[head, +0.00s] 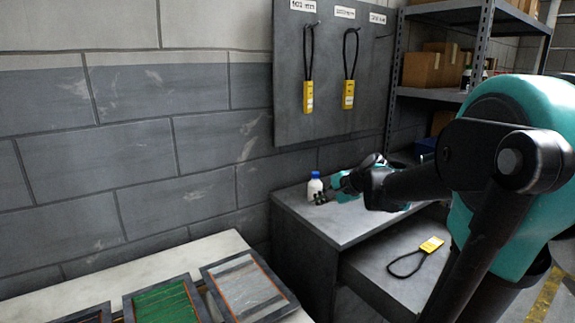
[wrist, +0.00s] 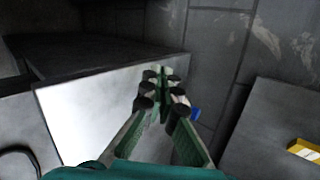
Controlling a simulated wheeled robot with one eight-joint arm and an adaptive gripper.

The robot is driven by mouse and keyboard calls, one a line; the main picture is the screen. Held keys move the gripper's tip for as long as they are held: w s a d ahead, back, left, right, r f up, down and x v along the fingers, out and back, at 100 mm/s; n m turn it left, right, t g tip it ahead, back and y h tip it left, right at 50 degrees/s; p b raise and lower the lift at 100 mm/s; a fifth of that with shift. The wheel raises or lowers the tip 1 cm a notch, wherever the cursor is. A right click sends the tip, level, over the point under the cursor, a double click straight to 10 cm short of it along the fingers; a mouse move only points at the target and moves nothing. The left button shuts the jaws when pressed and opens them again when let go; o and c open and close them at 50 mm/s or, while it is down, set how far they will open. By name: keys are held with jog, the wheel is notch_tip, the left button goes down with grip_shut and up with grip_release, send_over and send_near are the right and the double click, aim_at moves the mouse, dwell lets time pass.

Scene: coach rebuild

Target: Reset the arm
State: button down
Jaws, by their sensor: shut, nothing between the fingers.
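My arm comes in from the right of the head view. My gripper (head: 321,197) is over the grey cabinet top (head: 345,232), close to a white bottle with a blue cap (head: 315,188). In the wrist view my gripper (wrist: 162,80) has its fingertips together with nothing held. Part of the blue cap (wrist: 196,113) shows just right of the fingers there; the rest of the bottle is hidden. I cannot tell whether the gripper touches the bottle.
A dark board (head: 330,115) on the wall carries two yellow-tagged loops. Another yellow-tagged loop (head: 432,244) lies on a lower grey surface. Framed panels (head: 248,285) lie on a pale table at front left. Shelving (head: 440,95) with boxes stands at back right.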

jog(key=s+d+f+n+g+h, duration=0.1)
jog(key=s+d+f+n+h, duration=0.2)
jog(key=s+f+n, duration=0.3)
jog(key=s+d+f+n+g+h, duration=0.2)
jog(key=s+d+f+n, duration=0.4)
jog(key=s+f, duration=0.8)
jog(key=s+h, duration=0.1)
jog(key=s, duration=0.2)
jog(key=shift+d+f+g+h, duration=0.2)
jog(key=shift+g+h, duration=0.1)
jog(key=shift+h, duration=0.1)
jog(key=c, duration=2.2)
grip_release()
jog(key=shift+w+a, duration=0.1)
jog(key=o, duration=0.7)
jog(key=shift+c, duration=0.2)
